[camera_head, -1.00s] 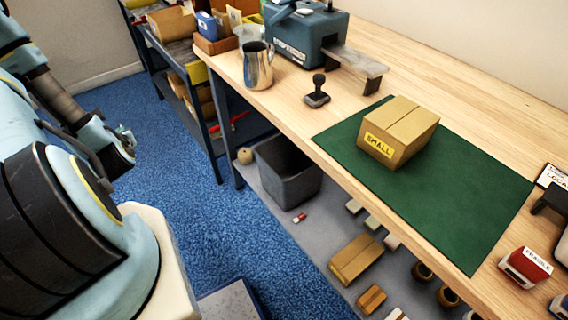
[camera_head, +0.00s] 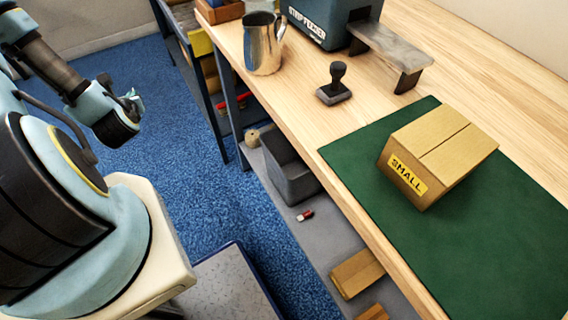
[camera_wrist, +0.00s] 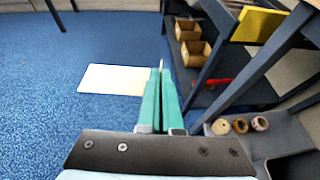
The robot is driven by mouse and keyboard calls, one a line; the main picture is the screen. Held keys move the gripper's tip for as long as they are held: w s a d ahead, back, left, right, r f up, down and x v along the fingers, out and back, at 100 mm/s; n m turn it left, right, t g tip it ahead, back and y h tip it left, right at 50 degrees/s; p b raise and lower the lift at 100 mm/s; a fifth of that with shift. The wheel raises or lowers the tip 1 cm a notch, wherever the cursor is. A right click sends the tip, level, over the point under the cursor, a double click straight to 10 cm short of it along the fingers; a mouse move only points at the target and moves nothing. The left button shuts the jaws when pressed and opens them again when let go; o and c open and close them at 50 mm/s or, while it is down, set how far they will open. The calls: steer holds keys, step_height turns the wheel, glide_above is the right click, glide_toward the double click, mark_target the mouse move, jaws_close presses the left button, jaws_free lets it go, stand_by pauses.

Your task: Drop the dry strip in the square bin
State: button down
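The square bin (camera_head: 292,180) is dark grey and open-topped. It stands under the bench on the grey lower shelf, partly hidden by the bench edge in the head view. My gripper (camera_head: 130,98) is at the left of the head view, over the blue floor and well apart from the bin. In the wrist view its teal fingers (camera_wrist: 161,85) are close together. A thin pale edge shows between their tips, which looks like the dry strip (camera_wrist: 161,63) seen edge-on; the rest is hidden.
A cream rectangle (camera_wrist: 112,79) shows left of the fingers, seemingly on the floor. The bench holds a green mat (camera_head: 375,180), SMALL carton (camera_head: 440,150), stamp (camera_head: 335,85), metal jug (camera_head: 262,48) and strip feeder (camera_head: 325,22). A rack (camera_wrist: 222,95) stands beyond the bench.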

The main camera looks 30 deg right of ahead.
steer(key=s+d+f+m+g+h+b, duration=0.25)
steer(key=d+f+b, duration=0.2)
steer(key=d, duration=0.45)
steer(key=s+d+f+m+g+h+b, duration=0.1)
steer(key=s+d+f+m+h+b, duration=0.25)
steer(key=d+b, duration=0.4)
steer(key=s+d+f+m+g+h+b, duration=0.25)
steer(key=s+d+f, duration=0.2)
steer(key=d, duration=0.55)
steer(key=s+d+f+m+g+h+b, duration=0.1)
steer(key=s+d+f+m+g+b, duration=0.25)
steer(key=s+d+b, duration=0.45)
steer(key=s+d+f+m+g+h+b, duration=0.1)
steer(key=s+d+f+m+g+b, duration=0.1)
steer(key=s+d+m+g+b, duration=0.45)
steer(key=s+f+b, duration=0.1)
steer(key=b, duration=0.1)
steer(key=f+n+t+b, duration=0.1)
steer(key=f+b, duration=0.1)
steer(key=s+d+f+n+t+b, duration=0.1)
steer(key=f+b, duration=0.1)
steer(key=shift+s, duration=0.35)
steer(key=shift+r, duration=0.1)
steer(key=c, duration=1)
jaws_free()
